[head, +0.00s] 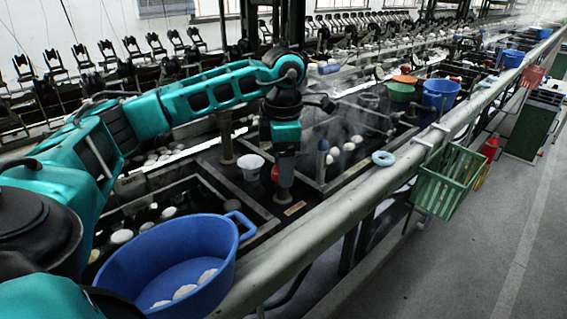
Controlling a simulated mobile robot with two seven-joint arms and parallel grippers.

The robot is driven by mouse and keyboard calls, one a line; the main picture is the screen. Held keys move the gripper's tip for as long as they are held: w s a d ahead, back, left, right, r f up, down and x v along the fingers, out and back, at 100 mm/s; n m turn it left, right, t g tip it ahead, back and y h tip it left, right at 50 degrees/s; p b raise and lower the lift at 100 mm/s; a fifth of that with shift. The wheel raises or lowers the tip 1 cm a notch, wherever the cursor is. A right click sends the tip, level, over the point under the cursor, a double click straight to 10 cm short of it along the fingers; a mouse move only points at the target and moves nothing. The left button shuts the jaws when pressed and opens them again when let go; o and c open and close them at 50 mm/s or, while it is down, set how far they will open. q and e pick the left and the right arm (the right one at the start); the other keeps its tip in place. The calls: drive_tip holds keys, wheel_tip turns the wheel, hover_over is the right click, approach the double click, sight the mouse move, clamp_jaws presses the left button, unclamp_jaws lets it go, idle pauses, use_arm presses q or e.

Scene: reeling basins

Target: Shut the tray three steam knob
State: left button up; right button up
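My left arm reaches in from the left across the basins. Its gripper (285,172) points straight down over a short post (284,194) on the dark basin edge. A small red part, perhaps a steam knob (275,173), shows just left of the fingers and is mostly hidden by them. I cannot tell whether the fingers touch it or how far apart they are. Another post with a blue-grey top (324,146) stands to the right. I cannot tell which tray is number three. My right gripper is not in view.
A blue basin (128,262) with white cocoons stands at the front left. A white cup (250,167) sits left of the gripper. A thick pipe (330,222) runs along the front edge, with a green basket (450,178) hanging from it.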

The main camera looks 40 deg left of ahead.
use_arm(q)
drive_tip(key=c, duration=0.9)
drive_tip(key=shift+o, duration=0.2)
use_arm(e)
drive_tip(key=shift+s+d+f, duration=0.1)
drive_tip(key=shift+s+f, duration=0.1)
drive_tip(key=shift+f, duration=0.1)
use_arm(q)
drive_tip(key=shift+m, duration=0.3)
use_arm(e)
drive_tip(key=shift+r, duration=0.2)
use_arm(q)
drive_tip(key=shift+r+m+p, duration=0.1)
drive_tip(key=shift+m+p, duration=0.35)
drive_tip(key=shift+m, duration=0.15)
drive_tip(key=shift+m+p, duration=0.35)
drive_tip(key=shift+m, duration=0.85)
drive_tip(key=m, duration=0.2)
drive_tip(key=shift+m+p, duration=0.3)
drive_tip(key=shift+m, duration=0.5)
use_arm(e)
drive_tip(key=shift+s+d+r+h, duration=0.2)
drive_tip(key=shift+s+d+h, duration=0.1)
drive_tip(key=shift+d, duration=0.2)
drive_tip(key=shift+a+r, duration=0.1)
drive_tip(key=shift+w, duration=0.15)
